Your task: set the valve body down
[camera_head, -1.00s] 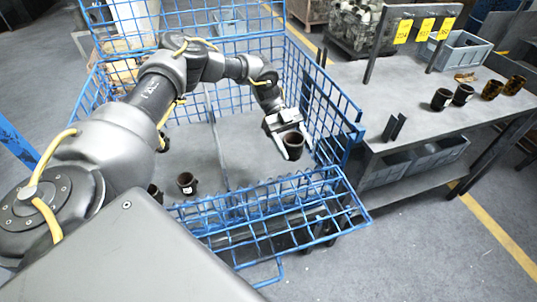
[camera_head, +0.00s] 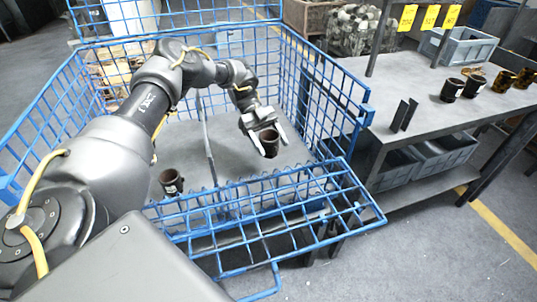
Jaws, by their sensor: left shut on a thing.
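My left gripper (camera_head: 263,130) is inside the blue wire basket (camera_head: 318,95), in its right-hand part. It is shut on a dark brown valve body (camera_head: 269,144), which hangs upright between the fingers. I cannot tell whether its base touches the grey basket floor (camera_head: 228,152). Another dark valve body (camera_head: 171,182) with a white label stands on the floor in the left part, near the front. My right gripper is not in view.
A wire divider (camera_head: 209,150) splits the basket, and its front panel (camera_head: 260,205) is folded down. Floor around the held body is clear.

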